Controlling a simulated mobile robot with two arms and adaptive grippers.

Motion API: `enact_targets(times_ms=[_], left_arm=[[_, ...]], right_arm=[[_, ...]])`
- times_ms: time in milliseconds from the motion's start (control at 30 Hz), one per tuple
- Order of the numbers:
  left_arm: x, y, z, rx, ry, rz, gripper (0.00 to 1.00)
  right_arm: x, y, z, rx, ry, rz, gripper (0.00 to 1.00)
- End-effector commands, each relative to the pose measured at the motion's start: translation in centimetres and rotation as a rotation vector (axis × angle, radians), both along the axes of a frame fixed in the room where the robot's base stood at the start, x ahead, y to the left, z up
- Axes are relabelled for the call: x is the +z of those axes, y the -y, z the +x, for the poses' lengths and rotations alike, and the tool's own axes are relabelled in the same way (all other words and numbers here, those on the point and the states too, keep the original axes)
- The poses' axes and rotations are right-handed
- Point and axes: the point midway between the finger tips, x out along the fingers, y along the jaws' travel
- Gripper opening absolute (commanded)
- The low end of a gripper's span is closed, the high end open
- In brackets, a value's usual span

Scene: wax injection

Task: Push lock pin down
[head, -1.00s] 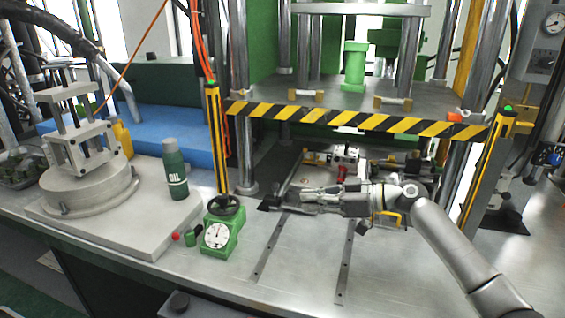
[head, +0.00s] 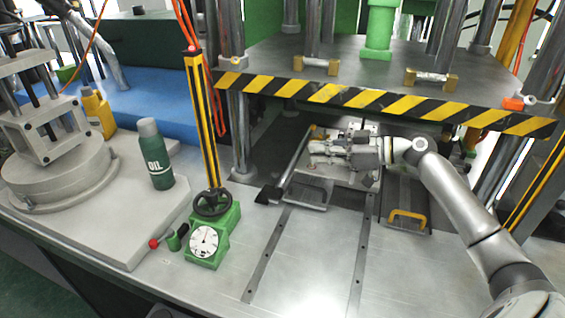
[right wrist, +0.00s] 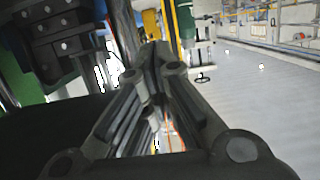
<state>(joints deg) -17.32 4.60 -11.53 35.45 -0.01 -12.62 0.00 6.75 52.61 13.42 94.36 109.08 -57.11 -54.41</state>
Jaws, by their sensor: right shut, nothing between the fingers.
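My right gripper (head: 316,152) reaches in from the right under the press and points left. It is shut and empty, above a metal mold plate (head: 344,181) on the press bed. In the right wrist view its closed fingers (right wrist: 153,65) fill the middle, with nothing between them. I cannot make out the lock pin for certain; the gripper and forearm cover part of the mold. My left gripper is not in view.
The striped upper press plate (head: 380,100) hangs above my arm. A slide with a yellow handle (head: 407,216) lies right of the mold. A green gauge (head: 205,240), an oil bottle (head: 156,155) and a clamp stand (head: 55,165) are at left. The front bench is clear.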

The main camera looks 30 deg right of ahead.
Motion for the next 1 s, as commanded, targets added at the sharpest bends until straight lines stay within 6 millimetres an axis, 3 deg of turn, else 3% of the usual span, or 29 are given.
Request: enact_targets(times_ms=[367,833,1000], left_arm=[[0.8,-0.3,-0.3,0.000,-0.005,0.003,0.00],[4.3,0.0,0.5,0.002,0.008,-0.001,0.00],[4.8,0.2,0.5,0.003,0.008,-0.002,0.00]], right_arm=[[-0.2,-1.2,1.3,0.001,0.001,0.002,0.00],[-2.0,-6.7,7.5,0.000,0.001,0.004,0.00],[-4.9,-6.5,7.3,-0.002,-0.004,0.003,0.00]])
